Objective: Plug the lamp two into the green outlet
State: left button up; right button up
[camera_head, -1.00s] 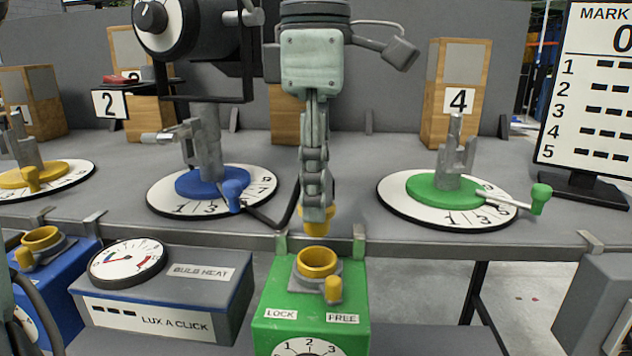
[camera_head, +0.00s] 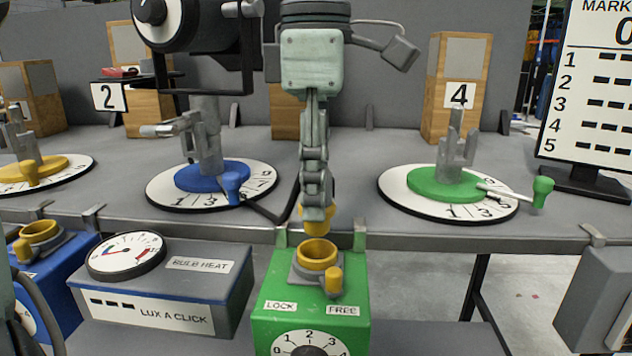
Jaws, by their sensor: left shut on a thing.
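The green outlet (camera_head: 345,310) is a green box hooked on the table's front edge, with a yellow ring socket (camera_head: 317,254) on top and a yellow lever beside it. My left gripper (camera_head: 317,212) is shut on a yellow plug (camera_head: 318,228), seen edge-on and largely hidden by the fingers. The plug is just above the socket and appears apart from it. Lamp two (camera_head: 195,30) is a black lamp on the blue stand, next to the "2" sign (camera_head: 109,97). A dark cable runs from its side toward the plug. My right gripper is not in view.
A blue outlet (camera_head: 60,272) and a "LUX A CLICK" meter box (camera_head: 160,285) stand left of the green outlet. Blue (camera_head: 212,176) and green (camera_head: 440,182) turntables sit on the table. A marked board (camera_head: 595,90) stands at the right.

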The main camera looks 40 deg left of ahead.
aim_at(316, 223)
pick_arm(q)
jog(key=shift+f, duration=0.15)
jog(key=shift+f+b, duration=0.3)
jog(key=shift+f, duration=0.05)
jog(key=shift+f+b, duration=1.3)
jog(key=shift+f, duration=0.65)
dwell(1.5)
jog(key=o, duration=1.6)
jog(key=shift+o, duration=0.2)
jog(key=shift+r, duration=0.15)
jog(key=shift+r+p, duration=2.1)
jog(key=shift+r, duration=0.3)
